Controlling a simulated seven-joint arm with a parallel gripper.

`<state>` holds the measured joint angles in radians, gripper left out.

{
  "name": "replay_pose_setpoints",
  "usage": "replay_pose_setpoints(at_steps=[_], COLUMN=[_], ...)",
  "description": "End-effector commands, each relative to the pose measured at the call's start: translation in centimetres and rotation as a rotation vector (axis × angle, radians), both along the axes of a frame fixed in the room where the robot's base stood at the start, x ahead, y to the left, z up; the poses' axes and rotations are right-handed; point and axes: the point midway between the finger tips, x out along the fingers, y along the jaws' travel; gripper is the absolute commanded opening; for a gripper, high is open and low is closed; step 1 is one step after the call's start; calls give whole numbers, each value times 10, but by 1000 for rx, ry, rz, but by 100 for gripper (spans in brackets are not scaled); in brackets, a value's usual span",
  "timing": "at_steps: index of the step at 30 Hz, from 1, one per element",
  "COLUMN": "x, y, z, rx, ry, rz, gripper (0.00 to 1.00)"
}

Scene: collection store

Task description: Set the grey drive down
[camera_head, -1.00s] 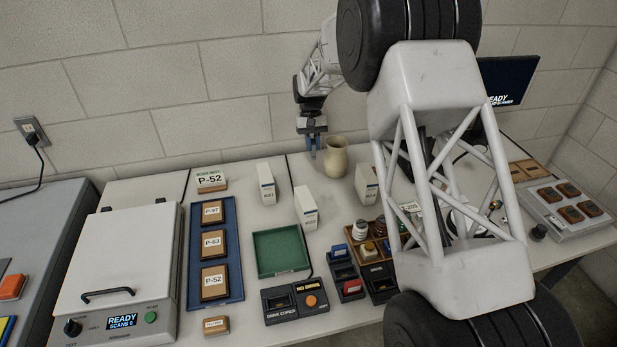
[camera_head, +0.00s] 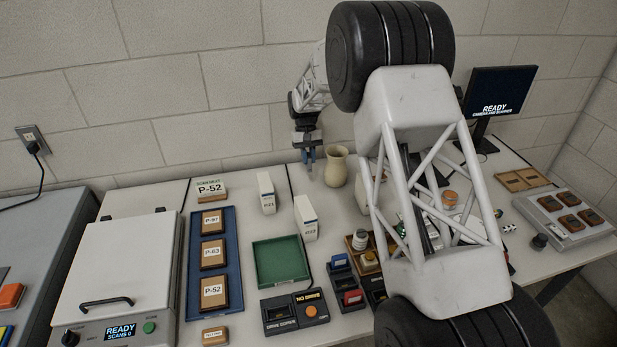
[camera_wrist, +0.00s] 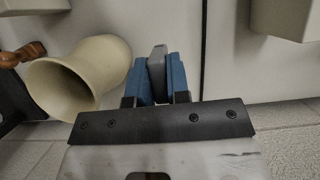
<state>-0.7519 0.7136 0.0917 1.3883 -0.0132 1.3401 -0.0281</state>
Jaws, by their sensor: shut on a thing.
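My gripper (camera_head: 307,160) is at the back of the table, beside the cream vase (camera_head: 336,166) and close to the wall. In the wrist view its blue fingers (camera_wrist: 160,76) are shut on the grey drive (camera_wrist: 157,62), a slim rounded grey piece that shows between them and a little past their tips. The vase also shows in the wrist view (camera_wrist: 84,78), just left of the fingers, with a small gap. In the head view the drive is too small to make out. I cannot tell whether it touches the table.
A green tray (camera_head: 281,284) stands in front, with white boxes (camera_head: 306,217) behind it. The drive copier (camera_head: 294,312) is at the front. A blue tray (camera_head: 194,270) holding labelled blocks is to the left. Bare table shows between the green and blue trays.

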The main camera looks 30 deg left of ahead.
Motion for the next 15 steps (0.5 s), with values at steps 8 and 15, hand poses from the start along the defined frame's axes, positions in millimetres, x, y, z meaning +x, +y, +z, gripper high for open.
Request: replay_pose_setpoints(at_steps=[8,15], x=[0,0], y=[0,0], z=[-33,-36], rx=[-1,-1], ry=[1,1], rz=[0,0], gripper=[0,0])
